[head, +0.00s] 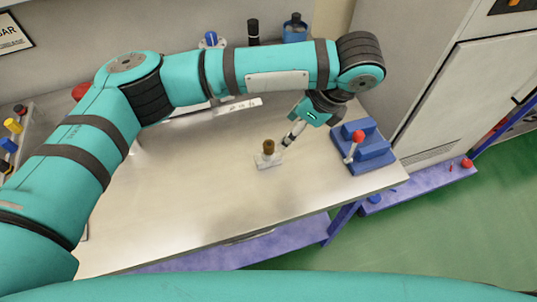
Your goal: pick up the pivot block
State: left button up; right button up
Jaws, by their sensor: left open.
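A small light-coloured block with an upright brown cylinder on top, which I take to be the pivot block (268,158), sits near the middle of the metal table (200,200). My left gripper (288,142) is open, just right of the block and slightly behind it in the head view. Its fingers point down and to the left towards the brown top. Whether a fingertip touches the block is too small to tell. The block stands on the table and is not held. My right gripper is out of view.
A blue stepped fixture with a red-knobbed lever (370,152) stands at the table's right end. A dark bottle (253,32) and a blue container (294,28) stand behind my left arm. The table's front left is clear.

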aim_at(273, 146)
pick_arm(q)
jog(key=x, duration=0.6)
jog(key=p+x, duration=0.1)
jog(key=x, duration=0.5)
jog(key=shift+w+a+r, duration=0.1)
jog(key=shift+w+a, duration=0.1)
jog(key=shift+w, duration=0.05)
jog(key=shift+a+f, duration=0.2)
jog(key=shift+f, duration=0.25)
jog(key=shift+d, duration=0.1)
grip_shut()
